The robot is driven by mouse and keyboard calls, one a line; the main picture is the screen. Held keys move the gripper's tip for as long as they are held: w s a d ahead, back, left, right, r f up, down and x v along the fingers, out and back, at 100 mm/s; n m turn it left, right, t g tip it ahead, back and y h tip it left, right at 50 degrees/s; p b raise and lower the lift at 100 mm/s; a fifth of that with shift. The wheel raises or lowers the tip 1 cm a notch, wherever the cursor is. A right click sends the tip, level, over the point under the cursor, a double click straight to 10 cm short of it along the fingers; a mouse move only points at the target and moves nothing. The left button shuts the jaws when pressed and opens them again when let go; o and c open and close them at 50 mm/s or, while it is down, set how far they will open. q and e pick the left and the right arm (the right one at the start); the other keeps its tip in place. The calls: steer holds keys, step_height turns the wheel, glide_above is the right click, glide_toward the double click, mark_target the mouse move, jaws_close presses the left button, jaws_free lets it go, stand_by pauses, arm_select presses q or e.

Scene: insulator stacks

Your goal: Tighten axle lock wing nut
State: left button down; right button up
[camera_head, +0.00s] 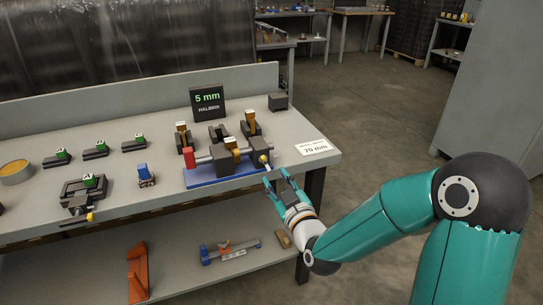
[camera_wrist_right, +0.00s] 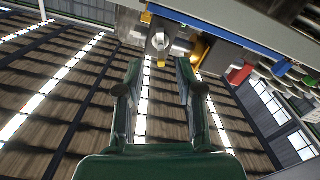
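A fixture on a blue base (camera_head: 228,178) stands near the front right of the bench, with dark blocks and a red end piece. A small yellow knob (camera_head: 263,159) at its right end is probably the axle lock wing nut; its wings are too small to make out. My right gripper (camera_head: 276,177) is just in front of and below this knob, at the bench's front edge. In the right wrist view my gripper (camera_wrist_right: 160,75) is open, with nothing between its fingers. A pale metal piece (camera_wrist_right: 158,42) and a yellow piece (camera_wrist_right: 199,52) lie beyond the fingertips. My left gripper is not in view.
A black display (camera_head: 208,103) reading 5 mm stands behind the fixture. A white 20 mm card (camera_head: 314,147) lies to its right. A blue-topped part (camera_head: 145,175) and a dark clamp (camera_head: 83,193) stand left. The lower shelf holds an orange bracket (camera_head: 137,272).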

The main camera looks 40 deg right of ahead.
mark_target(268, 167)
steer(key=x, duration=0.6)
steer(key=shift+w+f, duration=0.1)
steer(key=shift+f, duration=0.05)
